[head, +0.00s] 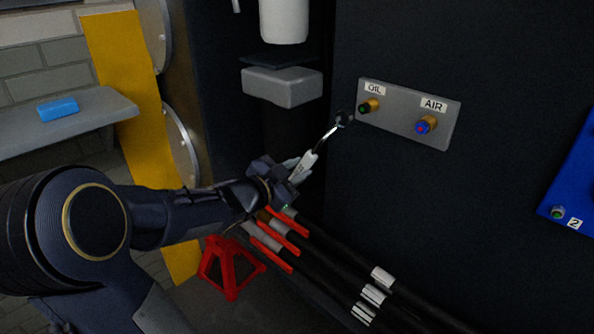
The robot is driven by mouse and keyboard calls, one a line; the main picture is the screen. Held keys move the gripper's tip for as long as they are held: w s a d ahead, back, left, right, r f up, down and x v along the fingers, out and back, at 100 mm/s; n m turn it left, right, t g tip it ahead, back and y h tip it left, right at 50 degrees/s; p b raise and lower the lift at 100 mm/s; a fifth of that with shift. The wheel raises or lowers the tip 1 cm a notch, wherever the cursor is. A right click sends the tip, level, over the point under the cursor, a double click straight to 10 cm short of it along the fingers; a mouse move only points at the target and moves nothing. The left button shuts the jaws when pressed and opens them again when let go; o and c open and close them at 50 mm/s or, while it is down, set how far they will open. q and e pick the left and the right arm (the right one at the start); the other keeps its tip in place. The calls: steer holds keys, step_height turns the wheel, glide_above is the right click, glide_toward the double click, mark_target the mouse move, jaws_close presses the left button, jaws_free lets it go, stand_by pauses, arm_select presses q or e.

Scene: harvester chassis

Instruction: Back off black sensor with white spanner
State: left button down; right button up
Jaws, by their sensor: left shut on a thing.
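The black sensor (367,107) sits under the "OIL" label. The blue sensor (426,125) sits under the "AIR" label. My left gripper (290,176) is shut on the white handle of the white spanner (308,162). The spanner points up and right, and its dark head (344,118) is just left of the black sensor. I cannot tell if the head touches the sensor. The fingers partly hide the handle. My right gripper is not in view.
A grey block (283,87) juts out left of the plate (398,122). Dark hoses with white bands (374,294) and red levers (290,222) lie below. A red stand (229,268) is on the floor. A blue panel (577,185) is at right.

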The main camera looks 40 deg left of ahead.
arm_select(q)
steer(key=shift+w+f, duration=0.1)
steer(key=shift+w, duration=0.3)
steer(key=w+b, duration=0.1)
steer(key=w, duration=0.3)
steer(key=shift+d, duration=0.15)
steer(key=shift+s, duration=0.1)
steer(key=shift+w, duration=0.4)
steer(key=shift+w+d, duration=0.1)
steer(key=shift+w, duration=0.65)
steer(key=shift+w+b, duration=0.15)
steer(key=shift+b, duration=0.15)
